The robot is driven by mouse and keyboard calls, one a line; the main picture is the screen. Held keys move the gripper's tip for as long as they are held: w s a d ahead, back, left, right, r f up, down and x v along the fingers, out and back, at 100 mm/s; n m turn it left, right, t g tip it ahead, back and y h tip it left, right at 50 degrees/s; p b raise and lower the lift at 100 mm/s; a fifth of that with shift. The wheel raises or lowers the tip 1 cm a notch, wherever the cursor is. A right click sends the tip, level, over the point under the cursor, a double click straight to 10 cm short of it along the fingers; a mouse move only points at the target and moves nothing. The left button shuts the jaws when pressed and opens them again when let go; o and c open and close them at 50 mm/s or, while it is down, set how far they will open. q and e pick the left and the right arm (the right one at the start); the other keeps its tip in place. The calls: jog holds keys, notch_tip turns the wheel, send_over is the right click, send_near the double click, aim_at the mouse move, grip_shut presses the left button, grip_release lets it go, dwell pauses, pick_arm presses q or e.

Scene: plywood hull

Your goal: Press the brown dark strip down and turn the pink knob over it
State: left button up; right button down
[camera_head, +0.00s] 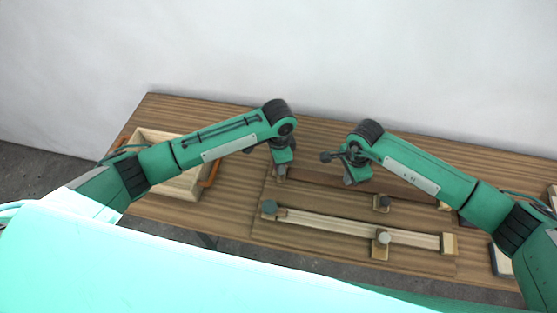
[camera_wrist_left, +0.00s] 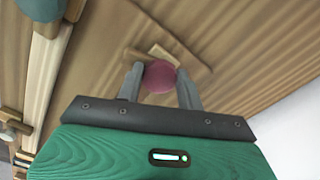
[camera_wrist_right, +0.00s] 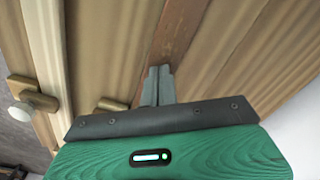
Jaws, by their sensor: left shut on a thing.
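The brown dark strip (camera_head: 405,193) lies along the back of the wooden board, partly hidden by my arms; in the right wrist view its reddish length (camera_wrist_right: 180,30) runs away beyond the fingers. The pink knob (camera_wrist_left: 160,77) sits on a small wooden block and is between the fingers of my left gripper (camera_wrist_left: 160,88), which is shut on it. In the head view my left gripper (camera_head: 280,172) hides the knob. My right gripper (camera_wrist_right: 158,85) is shut and empty, its fingertips at the brown strip; I cannot tell whether they touch it.
A pale strip (camera_head: 330,224) lies nearer to me, with a teal knob (camera_head: 269,207) at its left end and a white knob (camera_head: 384,238) on a block. A dark knob (camera_head: 383,201) stands between the strips. A wooden box (camera_head: 183,187) stands at the left.

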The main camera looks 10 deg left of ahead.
pick_arm(q)
jog(key=shift+r+n, duration=0.15)
jog(key=shift+n, duration=2.55)
jog(key=shift+d+n, duration=0.1)
jog(key=shift+n, duration=1.3)
